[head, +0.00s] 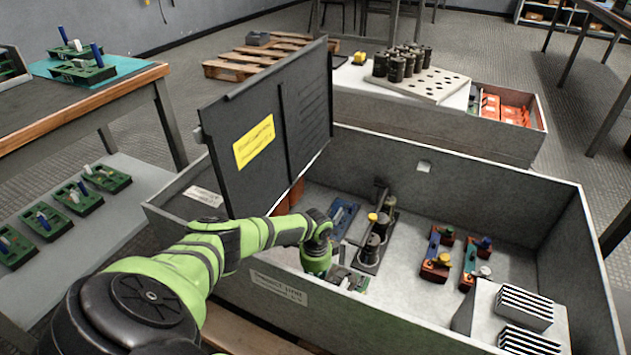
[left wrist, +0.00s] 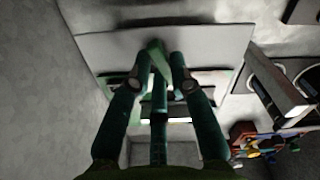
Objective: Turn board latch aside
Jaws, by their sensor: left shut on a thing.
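My left gripper (head: 320,268) reaches down into the grey metal bin near its front wall. In the left wrist view its dark green fingers (left wrist: 160,84) close around a slim green piece, the board latch (left wrist: 158,58), which stands out against a pale grey plate (left wrist: 212,45). Below the fingertips lies a board with green and white parts (left wrist: 205,80), partly hidden by the fingers. In the head view this board (head: 352,283) shows just right of the gripper, while the latch is hidden by the hand. My right gripper is in neither view.
The bin (head: 540,210) has an upright dark lid (head: 262,175) at its left. Inside stand dark cylinders (head: 375,240), red-based parts (head: 437,265) and a grey block with striped packs (head: 525,308).

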